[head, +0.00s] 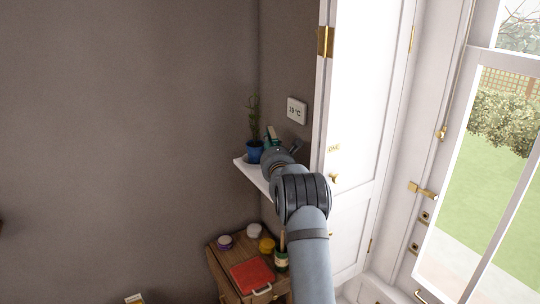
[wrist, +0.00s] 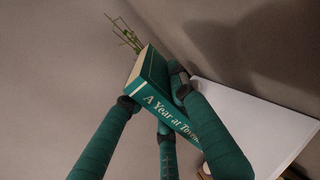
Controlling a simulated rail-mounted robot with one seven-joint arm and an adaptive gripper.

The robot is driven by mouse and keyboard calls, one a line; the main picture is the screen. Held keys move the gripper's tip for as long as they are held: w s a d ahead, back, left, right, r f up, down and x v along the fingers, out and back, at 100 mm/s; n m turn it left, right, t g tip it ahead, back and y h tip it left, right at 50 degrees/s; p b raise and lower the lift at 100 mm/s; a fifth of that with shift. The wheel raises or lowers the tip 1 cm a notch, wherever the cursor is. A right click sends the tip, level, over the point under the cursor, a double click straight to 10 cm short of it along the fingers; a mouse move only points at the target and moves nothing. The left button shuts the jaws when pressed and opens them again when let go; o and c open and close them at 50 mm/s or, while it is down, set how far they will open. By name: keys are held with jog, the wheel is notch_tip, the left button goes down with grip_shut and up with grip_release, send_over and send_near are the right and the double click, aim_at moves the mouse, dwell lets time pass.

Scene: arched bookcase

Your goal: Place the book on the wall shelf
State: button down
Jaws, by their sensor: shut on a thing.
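A small green part of the book (head: 271,134) shows beyond my gripper (head: 278,147).
A plant in a blue pot (head: 254,152) stands on the shelf's left end, close to the book. A thermostat (head: 297,110) is on the wall above. A white shutter (head: 350,110) borders the right. Below, a wooden cabinet (head: 222,268) holds a red book (head: 252,276) and jars.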

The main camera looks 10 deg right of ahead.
notch_tip(320, 180, down, 4)
jog(key=shift+f+p, duration=0.1)
jog(key=shift+p, duration=0.45)
jog(key=shift+s, duration=0.1)
jog(key=c, duration=1.5)
grip_release()
jog(key=shift+f, duration=0.1)
jog(key=shift+r, duration=0.2)
jog(key=s+b, duration=0.2)
jog(key=s, duration=0.5)
jog(key=shift+s+b, duration=0.3)
jog(key=shift+b, duration=0.1)
